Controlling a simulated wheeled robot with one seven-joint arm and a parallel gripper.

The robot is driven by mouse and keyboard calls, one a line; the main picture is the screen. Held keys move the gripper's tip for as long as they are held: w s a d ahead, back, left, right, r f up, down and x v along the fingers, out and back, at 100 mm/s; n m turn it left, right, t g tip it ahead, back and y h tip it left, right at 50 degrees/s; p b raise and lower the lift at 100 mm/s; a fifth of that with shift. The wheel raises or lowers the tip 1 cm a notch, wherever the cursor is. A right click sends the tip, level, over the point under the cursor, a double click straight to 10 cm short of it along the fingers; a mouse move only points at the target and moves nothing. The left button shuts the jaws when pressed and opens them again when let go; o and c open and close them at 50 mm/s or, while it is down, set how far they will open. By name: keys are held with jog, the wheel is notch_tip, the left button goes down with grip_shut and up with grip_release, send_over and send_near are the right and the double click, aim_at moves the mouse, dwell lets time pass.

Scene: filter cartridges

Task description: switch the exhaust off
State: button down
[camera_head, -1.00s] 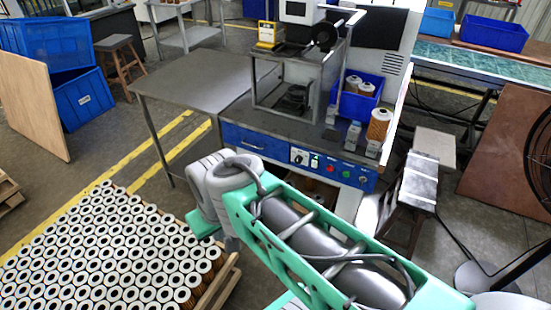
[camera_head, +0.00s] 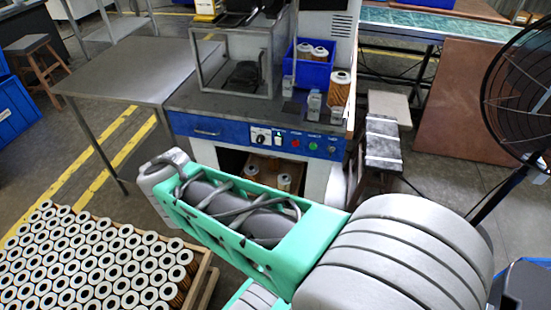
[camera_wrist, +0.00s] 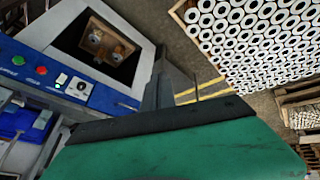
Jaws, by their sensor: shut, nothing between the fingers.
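The blue control panel (camera_head: 250,136) is on the front of the workbench. It carries a black-and-white knob (camera_head: 260,137), a small white switch (camera_head: 277,140), a red button (camera_head: 296,143) and a green button (camera_head: 313,146). Their labels are too small to read, so I cannot tell which is the exhaust control.
Filter cartridges stand packed on a pallet (camera_head: 90,262) at lower left. A blue bin (camera_head: 314,72) and small boxes stand on the bench. A stool (camera_head: 382,140) and a fan (camera_head: 520,95) are to the right. An open recess with cartridges is under the panel.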

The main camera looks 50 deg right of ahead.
jog(key=d+f+h+b, duration=0.6)
jog(key=d+f+b, duration=0.3)
jog(key=d+f, duration=0.5)
jog(key=n+t+h+b, duration=0.3)
jog(key=n+h+b, duration=0.3)
jog(key=h+b, duration=0.5)
send_near(278, 140)
jog(key=d+b, duration=0.1)
jog(key=d, duration=0.1)
jog(key=w+d+r+y+b, duration=0.1)
jog(key=d, duration=0.1)
jog(key=w+d+r+y+b, duration=0.1)
jog(key=d, duration=0.1)
jog(key=shift+w+r, duration=0.15)
jog(key=shift+r, duration=0.1)
